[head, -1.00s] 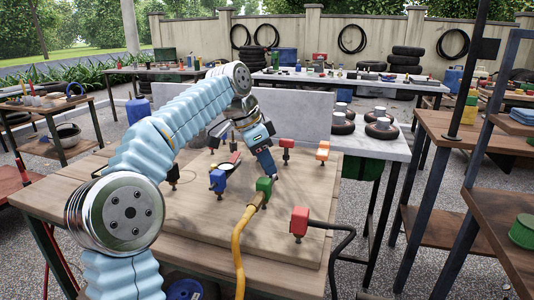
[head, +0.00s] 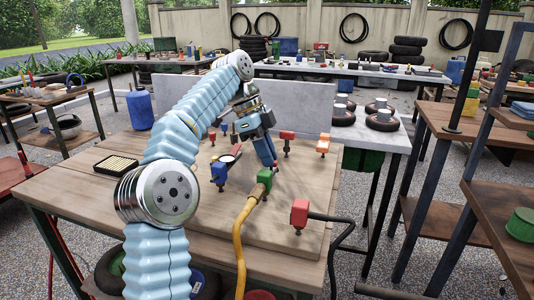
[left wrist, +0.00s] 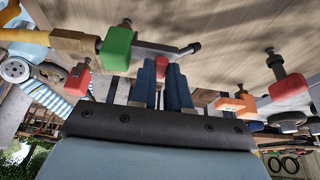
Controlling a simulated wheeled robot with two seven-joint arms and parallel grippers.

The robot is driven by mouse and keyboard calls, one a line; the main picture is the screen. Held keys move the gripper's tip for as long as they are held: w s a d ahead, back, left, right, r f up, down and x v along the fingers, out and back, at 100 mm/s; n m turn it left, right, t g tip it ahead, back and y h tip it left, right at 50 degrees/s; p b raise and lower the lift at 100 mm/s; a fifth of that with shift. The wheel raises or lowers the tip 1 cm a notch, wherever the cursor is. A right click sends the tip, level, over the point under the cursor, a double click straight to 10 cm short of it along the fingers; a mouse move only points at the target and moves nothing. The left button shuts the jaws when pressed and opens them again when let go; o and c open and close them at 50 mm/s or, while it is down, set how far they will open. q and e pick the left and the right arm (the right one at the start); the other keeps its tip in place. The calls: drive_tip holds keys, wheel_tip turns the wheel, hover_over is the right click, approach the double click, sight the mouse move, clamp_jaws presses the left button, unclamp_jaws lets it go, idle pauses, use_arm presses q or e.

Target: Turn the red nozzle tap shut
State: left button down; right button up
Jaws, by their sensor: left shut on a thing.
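The red nozzle tap (left wrist: 161,68) shows in the left wrist view as a small red piece between the two blue fingers of my left gripper (left wrist: 161,84). It sits beside a grey pipe that runs from a green block (left wrist: 116,50) to a dark end. In the head view my left gripper (head: 272,160) points down at the board, just behind the green block (head: 264,177) with the yellow hose. It is shut on the tap, which the fingers hide there. How far the tap is turned cannot be told. My right gripper is not in view.
A blue block (head: 219,172) stands left of the gripper. A red block (head: 299,213) with a black hose is in front, and another red block (head: 287,135) and an orange one (head: 323,143) stand to the right. A grey panel (head: 305,105) rises behind. The board's front left is clear.

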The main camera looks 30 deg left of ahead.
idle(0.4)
use_arm(q)
drive_tip(key=c, duration=1.1)
unclamp_jaws()
